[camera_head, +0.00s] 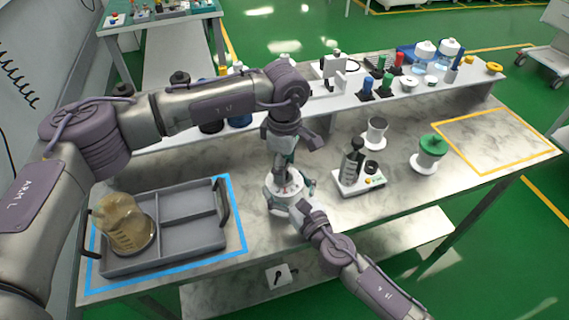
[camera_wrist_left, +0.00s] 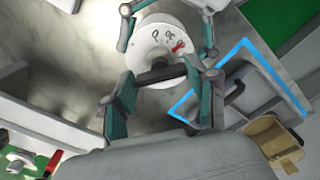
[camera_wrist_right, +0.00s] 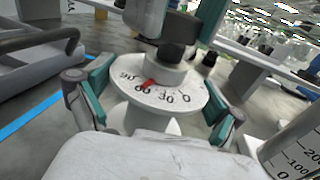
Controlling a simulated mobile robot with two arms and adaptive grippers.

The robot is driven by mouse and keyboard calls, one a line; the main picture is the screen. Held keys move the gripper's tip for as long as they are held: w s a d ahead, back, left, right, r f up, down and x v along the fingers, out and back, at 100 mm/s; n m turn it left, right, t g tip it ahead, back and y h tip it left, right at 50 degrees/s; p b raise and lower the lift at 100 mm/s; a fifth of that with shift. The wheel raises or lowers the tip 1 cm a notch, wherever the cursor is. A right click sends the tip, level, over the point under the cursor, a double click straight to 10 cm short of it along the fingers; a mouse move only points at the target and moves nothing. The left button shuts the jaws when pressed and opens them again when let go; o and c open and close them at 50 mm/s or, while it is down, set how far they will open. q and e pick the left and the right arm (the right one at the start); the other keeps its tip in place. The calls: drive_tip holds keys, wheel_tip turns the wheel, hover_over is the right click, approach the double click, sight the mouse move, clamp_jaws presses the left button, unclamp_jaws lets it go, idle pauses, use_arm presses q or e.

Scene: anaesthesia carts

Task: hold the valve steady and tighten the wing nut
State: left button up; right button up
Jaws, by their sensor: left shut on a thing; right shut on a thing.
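The valve (camera_head: 284,183) is a white round body with a numbered dial (camera_wrist_right: 170,100), standing on the marble table. A red pointer (camera_wrist_right: 148,84) lies near the 60 mark. The dark wing nut (camera_wrist_right: 172,53) is on top at the dial's centre; it also shows in the left wrist view (camera_wrist_left: 160,74). My left gripper (camera_wrist_left: 160,78) comes from above, shut on the wing nut. My right gripper (camera_wrist_right: 150,105) comes from the front, shut on the valve body with a teal finger at either side. The arms hide much of the valve in the head view.
A grey tray (camera_head: 177,253) with an amber beaker (camera_head: 125,226) stands inside blue tape at left. Right of the valve are a small instrument block (camera_head: 358,182), a white spool-shaped part (camera_head: 375,133) and a green-topped one (camera_head: 430,152). A raised shelf (camera_head: 410,97) runs behind.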

use_arm(q)
drive_tip(key=m, duration=0.4)
drive_tip(key=shift+m, duration=2.5)
drive_tip(key=o, duration=1.2)
drive_tip(key=shift+c, duration=0.2)
wheel_tip(320, 180, up, 12)
